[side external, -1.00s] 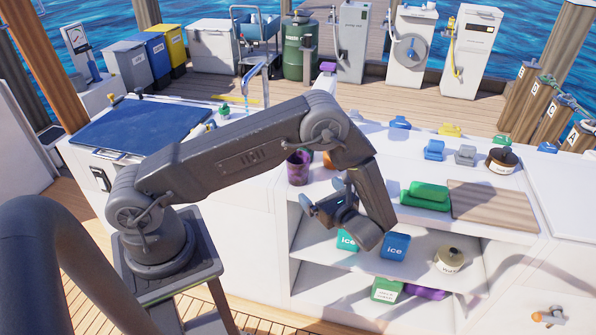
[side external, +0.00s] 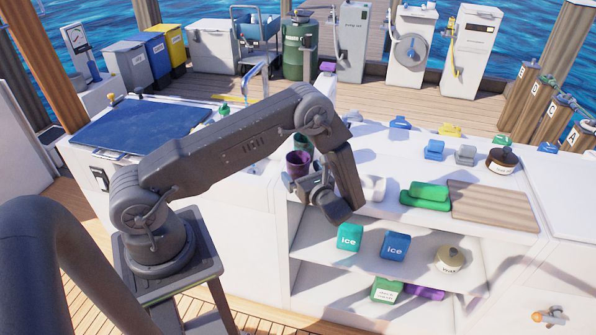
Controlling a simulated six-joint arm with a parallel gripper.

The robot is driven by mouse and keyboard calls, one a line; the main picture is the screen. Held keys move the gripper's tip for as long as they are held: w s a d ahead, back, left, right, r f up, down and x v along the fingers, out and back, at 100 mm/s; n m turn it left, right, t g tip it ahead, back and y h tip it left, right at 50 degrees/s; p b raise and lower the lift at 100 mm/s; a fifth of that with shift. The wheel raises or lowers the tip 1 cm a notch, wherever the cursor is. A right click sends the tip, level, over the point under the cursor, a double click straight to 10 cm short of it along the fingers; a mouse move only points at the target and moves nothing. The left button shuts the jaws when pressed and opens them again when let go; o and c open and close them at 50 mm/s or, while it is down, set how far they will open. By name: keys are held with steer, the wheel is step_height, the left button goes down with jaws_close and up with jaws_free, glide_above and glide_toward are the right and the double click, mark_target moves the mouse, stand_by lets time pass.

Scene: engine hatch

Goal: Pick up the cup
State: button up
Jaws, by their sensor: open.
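A purple cup (side external: 298,164) stands upright on the white counter, left of the shelf unit. A green cup (side external: 301,142) shows just behind it, partly hidden by my arm. My gripper (side external: 302,183) is open, its fingers pointing left toward the purple cup. It is close to the cup's lower right side in the picture and covers a small part of its base. I cannot tell whether a finger touches the cup. No object is visible in the jaws.
A green block (side external: 429,191) and a wooden board (side external: 493,201) lie on the counter to the right. A white item (side external: 374,188) is beside my wrist. A faucet (side external: 262,82) rises behind.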

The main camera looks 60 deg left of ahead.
mark_target(293, 161)
steer(key=shift+w+a, duration=0.1)
steer(key=shift+a, duration=1.4)
steer(key=shift+c, duration=0.3)
steer(key=c, duration=0.9)
